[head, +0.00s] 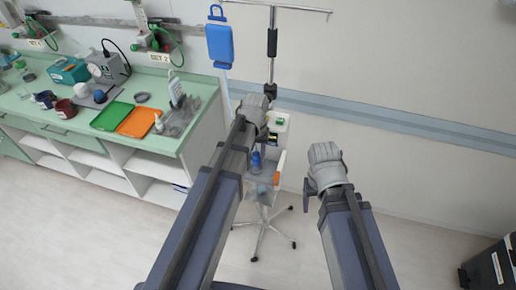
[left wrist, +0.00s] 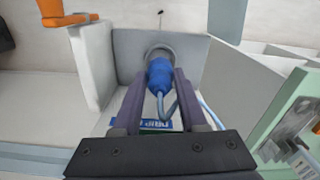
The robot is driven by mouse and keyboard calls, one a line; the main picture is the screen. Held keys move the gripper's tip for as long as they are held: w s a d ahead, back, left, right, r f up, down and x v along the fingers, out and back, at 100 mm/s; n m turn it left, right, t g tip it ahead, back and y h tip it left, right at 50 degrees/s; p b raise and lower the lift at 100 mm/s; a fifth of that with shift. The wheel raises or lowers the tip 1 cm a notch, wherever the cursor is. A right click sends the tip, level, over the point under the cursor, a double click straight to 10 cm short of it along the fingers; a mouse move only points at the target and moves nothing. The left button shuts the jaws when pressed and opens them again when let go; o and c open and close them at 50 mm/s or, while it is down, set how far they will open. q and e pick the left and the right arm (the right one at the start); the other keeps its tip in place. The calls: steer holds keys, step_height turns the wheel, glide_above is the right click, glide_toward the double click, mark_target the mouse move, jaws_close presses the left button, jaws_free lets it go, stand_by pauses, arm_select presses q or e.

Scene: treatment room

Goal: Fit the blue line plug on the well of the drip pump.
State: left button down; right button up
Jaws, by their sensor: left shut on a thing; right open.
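The blue line plug (left wrist: 159,76) is between the two fingers of my left gripper (left wrist: 160,85), which is shut on it. A blue cord trails from the plug toward the camera. The plug's far end is at the round grey well (left wrist: 160,50) on the drip pump's grey plate (left wrist: 187,58); how deep it sits is hidden. In the head view the plug (head: 256,161) shows beside my left arm, above the pump's grey shelf (head: 263,180). The white pump body (head: 280,122) is partly covered by my wrist. My right gripper (head: 309,194) is open and empty, right of the pump.
An orange part (left wrist: 63,14) projects beside the plate. A blue bag (head: 220,45) hangs from the stand's pole (head: 271,70). The wheeled stand base (head: 264,235) is on the floor. A green counter (head: 160,143) with trays and equipment stands left; the floor right is clear up to a dark bin (head: 488,268).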

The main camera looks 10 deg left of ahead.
mark_target(256, 152)
arm_select(q)
step_height(256, 152, up, 3)
steer(key=shift+r+p, duration=0.2)
steer(key=shift+p, duration=0.9)
steer(key=shift+f+b, duration=2.35)
steer(key=shift+f, duration=0.05)
arm_select(e)
steer(key=shift+f, duration=0.7)
arm_select(q)
steer(key=shift+f+b, duration=1.2)
steer(key=shift+b, duration=0.05)
arm_select(e)
steer(key=shift+f, duration=1.25)
arm_select(q)
steer(key=shift+c, duration=1.8)
jaws_free()
steer(key=shift+r, duration=0.15)
arm_select(e)
steer(key=shift+r, duration=0.15)
arm_select(q)
step_height(256, 152, up, 7)
steer(key=p, duration=0.7)
arm_select(e)
step_height(256, 152, up, 7)
